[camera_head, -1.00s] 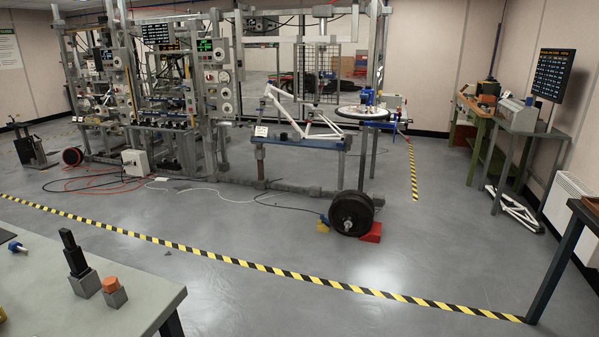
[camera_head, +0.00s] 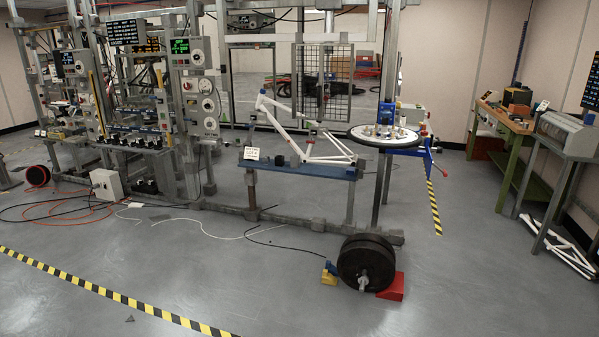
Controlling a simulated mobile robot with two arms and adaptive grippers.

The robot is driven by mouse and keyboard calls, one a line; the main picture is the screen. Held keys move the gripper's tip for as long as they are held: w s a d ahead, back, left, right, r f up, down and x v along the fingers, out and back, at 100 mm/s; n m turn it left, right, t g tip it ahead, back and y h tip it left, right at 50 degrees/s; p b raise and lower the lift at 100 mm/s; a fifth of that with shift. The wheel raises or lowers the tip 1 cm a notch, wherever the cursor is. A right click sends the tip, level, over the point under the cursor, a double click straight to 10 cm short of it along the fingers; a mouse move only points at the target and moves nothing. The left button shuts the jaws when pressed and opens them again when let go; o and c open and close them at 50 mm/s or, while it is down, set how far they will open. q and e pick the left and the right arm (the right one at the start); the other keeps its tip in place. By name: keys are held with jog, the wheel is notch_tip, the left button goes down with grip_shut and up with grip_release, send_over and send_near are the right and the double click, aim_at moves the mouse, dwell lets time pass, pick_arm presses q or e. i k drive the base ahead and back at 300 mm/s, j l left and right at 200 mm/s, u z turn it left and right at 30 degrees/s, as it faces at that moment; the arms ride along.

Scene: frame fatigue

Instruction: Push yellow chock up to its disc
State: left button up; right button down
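The yellow chock (camera_head: 329,277) is on the floor at the left side of the black disc (camera_head: 365,262). A small blue part shows on top of it. From here I cannot tell whether the chock touches the disc. The disc stands upright on the floor at the lower end of the test frame, with a grey hub at its centre. A red chock (camera_head: 392,287) sits against or close to the disc's right side. Neither of my grippers is in view.
A metal test rig with a white bicycle frame (camera_head: 300,140) on a blue bench (camera_head: 298,168) stands behind the disc. A yellow-black floor stripe (camera_head: 120,297) crosses the lower left. Cables lie on the floor at left. Floor in front of the disc is clear.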

aim_at(328, 278)
jog(key=i, duration=2)
